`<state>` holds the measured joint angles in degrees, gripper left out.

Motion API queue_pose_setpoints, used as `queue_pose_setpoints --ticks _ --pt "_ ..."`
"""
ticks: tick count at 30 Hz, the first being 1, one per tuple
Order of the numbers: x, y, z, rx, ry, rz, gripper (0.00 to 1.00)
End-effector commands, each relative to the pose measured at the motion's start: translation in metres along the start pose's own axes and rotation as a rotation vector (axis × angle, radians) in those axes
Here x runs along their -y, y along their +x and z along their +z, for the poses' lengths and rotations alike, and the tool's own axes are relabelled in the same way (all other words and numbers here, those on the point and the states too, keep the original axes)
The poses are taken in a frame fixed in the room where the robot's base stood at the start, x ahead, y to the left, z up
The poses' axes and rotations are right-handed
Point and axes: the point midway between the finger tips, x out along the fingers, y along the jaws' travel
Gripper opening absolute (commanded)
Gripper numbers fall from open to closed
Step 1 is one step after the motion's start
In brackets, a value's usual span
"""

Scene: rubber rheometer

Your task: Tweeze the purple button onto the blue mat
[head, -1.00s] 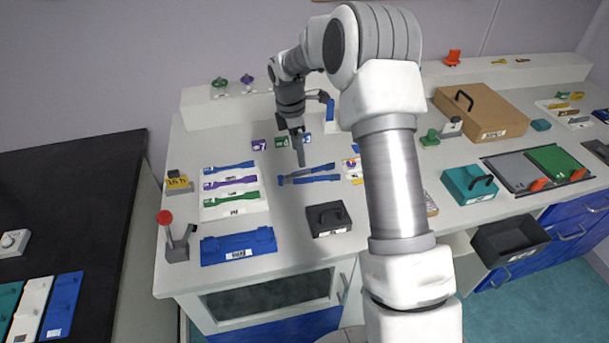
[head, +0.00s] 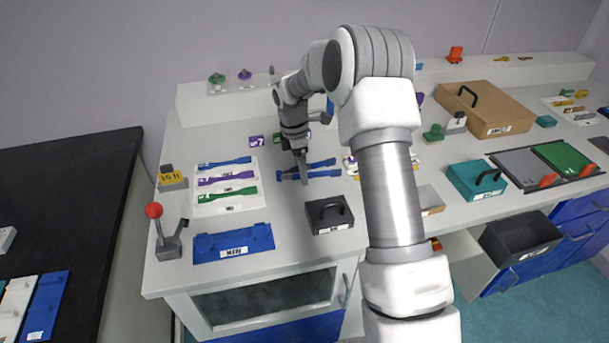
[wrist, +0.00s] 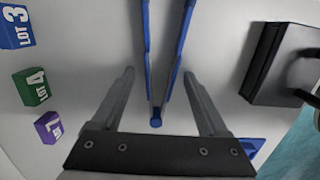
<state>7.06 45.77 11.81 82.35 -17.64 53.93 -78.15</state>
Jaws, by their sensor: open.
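Blue tweezers (head: 322,174) lie flat on the white bench, their two arms spread toward the right. My gripper (head: 303,180) is over them, pointing down. In the wrist view, the open, empty fingers of my gripper (wrist: 159,78) stand on either side of the tweezers (wrist: 156,122), with a gap to each arm. A pale tray with small coloured pieces (head: 349,163) sits right of the tweezers, partly behind my arm. I cannot single out the purple button there. I cannot pick out the blue mat; my arm covers part of that area.
Left are a white tray with coloured strips (head: 229,206), a blue labelled case (head: 234,243) and a red-knobbed lever (head: 154,211). A purple lot block (head: 256,141) stands behind.

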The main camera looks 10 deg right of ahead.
Motion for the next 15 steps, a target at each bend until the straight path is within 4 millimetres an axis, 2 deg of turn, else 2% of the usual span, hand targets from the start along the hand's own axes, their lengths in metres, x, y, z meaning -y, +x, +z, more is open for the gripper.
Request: queue_pose_setpoints --ticks 8,15 --pt "0.0 0.0011 0.0001 0.0 0.0 0.0 0.77" --pt "0.0001 0.001 -0.0001 0.0 0.0 0.0 0.34"
